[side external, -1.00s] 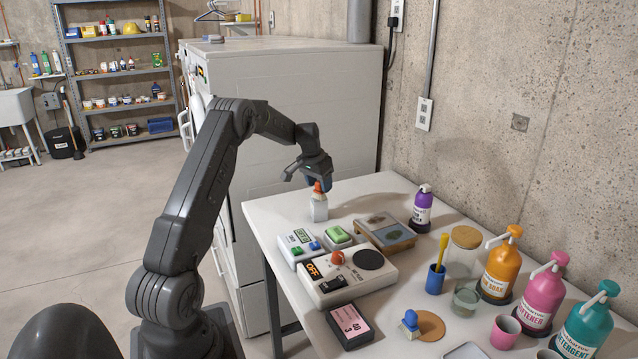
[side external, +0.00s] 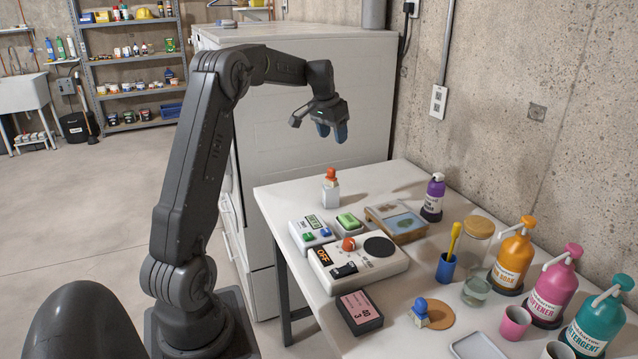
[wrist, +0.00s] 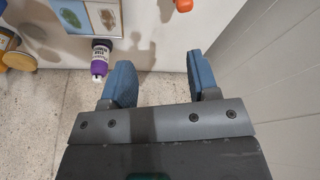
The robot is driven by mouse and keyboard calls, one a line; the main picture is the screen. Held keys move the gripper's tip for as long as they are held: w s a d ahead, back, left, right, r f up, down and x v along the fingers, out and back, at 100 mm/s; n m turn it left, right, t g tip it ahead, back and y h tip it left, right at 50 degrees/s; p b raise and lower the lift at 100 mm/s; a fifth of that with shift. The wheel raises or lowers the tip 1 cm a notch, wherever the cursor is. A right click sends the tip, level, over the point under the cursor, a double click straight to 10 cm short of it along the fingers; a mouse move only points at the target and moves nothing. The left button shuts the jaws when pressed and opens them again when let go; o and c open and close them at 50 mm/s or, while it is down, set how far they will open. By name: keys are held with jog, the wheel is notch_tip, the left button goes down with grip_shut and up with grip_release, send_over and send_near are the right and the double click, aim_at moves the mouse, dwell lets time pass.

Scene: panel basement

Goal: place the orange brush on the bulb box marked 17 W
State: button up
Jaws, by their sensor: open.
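An orange brush (side external: 331,174) sits on top of a small white box (side external: 331,195) at the far left corner of the table, in the side external view. The box looks like the bulb box, but its 17 W marking is too small to read. The brush stands upright there, and its bottom is hard to make out. My gripper (side external: 332,132) is open and empty above the brush, apart from it, blue fingers pointing down. In the wrist view my gripper (wrist: 158,62) shows nothing between its fingers; an orange piece, probably the brush (wrist: 183,5), shows at the top edge.
A control panel with a red knob (side external: 375,258), a green-topped box (side external: 348,222) and a framed tray (side external: 398,222) stand near the box. A purple bottle (side external: 433,198) is by the wall. Several pump bottles line the right side. A white cabinet (side external: 300,100) rises behind the table.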

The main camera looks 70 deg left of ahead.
jog(key=s+d+r+m, duration=0.1)
jog(key=s+d+r, duration=0.1)
jog(key=d, duration=0.6)
jog(key=s+d+r+t, duration=0.1)
jog(key=d+r, duration=0.1)
jog(key=d, duration=0.5)
jog(key=s+d+r+m, duration=0.1)
jog(key=s+d+r, duration=0.15)
jog(key=d, duration=0.55)
jog(key=s+d+f+m, duration=0.1)
jog(key=s+d+f, duration=0.1)
jog(key=s+d, duration=0.5)
jog(key=s+d+f+m+t+h, duration=0.1)
jog(key=s+d+f, duration=0.2)
jog(key=s+d, duration=0.5)
jog(key=shift+s+d+t, duration=0.3)
jog(key=shift+s, duration=0.35)
jog(key=shift+f, duration=0.1)
